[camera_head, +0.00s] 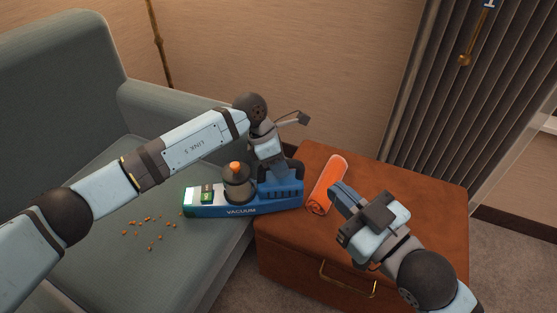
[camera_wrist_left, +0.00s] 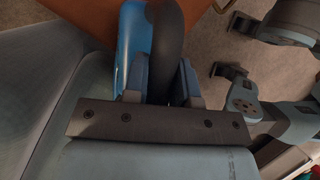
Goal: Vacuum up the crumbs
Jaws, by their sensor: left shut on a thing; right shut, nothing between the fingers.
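A blue and white handheld vacuum (camera_head: 240,208) marked "VACUUM" is in the head view, its nozzle end to the left over the sofa seat and its rear over the edge of the brown chest. My left gripper (camera_head: 279,178) is shut on its dark handle; the handle (camera_wrist_left: 165,50) and blue body also show in the left wrist view. Several orange-brown crumbs (camera_head: 148,220) lie scattered on the grey sofa seat, left of and below the nozzle. My right gripper (camera_head: 338,196) is shut and empty above the chest. Its fingertips are partly hard to see.
A rolled orange towel (camera_head: 327,184) lies on the brown chest (camera_head: 420,190), close to my right gripper. The grey sofa (camera_head: 100,195) has a backrest and an armrest (camera_head: 175,105) behind my left arm. A dark pleated curtain (camera_head: 455,110) hangs behind the chest.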

